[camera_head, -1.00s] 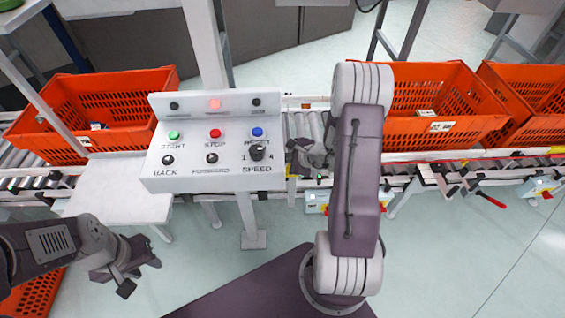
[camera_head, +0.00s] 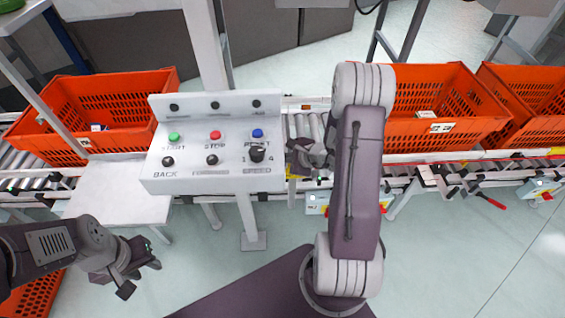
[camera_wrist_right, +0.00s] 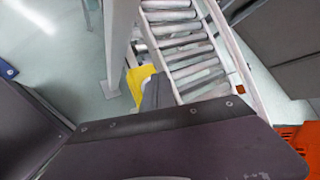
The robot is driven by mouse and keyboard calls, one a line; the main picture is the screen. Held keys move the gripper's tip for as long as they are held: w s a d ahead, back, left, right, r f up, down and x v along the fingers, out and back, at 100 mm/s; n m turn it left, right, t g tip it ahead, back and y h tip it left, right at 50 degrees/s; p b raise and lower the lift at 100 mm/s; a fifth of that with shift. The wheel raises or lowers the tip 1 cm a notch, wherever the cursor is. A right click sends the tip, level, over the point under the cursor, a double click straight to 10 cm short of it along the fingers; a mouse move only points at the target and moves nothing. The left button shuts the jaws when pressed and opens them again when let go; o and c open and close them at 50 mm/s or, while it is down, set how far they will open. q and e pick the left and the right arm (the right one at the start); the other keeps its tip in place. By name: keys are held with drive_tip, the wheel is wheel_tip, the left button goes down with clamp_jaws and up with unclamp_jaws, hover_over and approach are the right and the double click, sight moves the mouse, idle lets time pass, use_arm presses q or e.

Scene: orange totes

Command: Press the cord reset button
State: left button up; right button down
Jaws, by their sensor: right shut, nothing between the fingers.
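A white control panel (camera_head: 225,182) holds green START, red STOP and blue RESET (camera_head: 257,133) buttons. A small grey and yellow switch box (camera_head: 316,203) hangs under the conveyor behind my right arm; another (camera_head: 537,190) is at the far right. A red cord (camera_head: 430,162) runs along the conveyor's front edge. I cannot make out which button is marked for the cord. My right gripper (camera_head: 298,158) is shut and empty, just right of the panel, beside the conveyor. My left gripper (camera_head: 141,273) is open and empty at lower left, below the panel.
Orange totes stand on the roller conveyor at left (camera_head: 100,92) and right (camera_head: 430,75). A white post (camera_head: 208,50) rises behind the panel. A white table (camera_head: 115,200) is left of the panel. The floor at lower right is clear.

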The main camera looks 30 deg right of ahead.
drive_tip(key=shift+r, duration=0.35)
drive_tip(key=shift+r+p, duration=1.7)
drive_tip(key=shift+r, duration=0.9)
drive_tip(key=shift+f, duration=0.1)
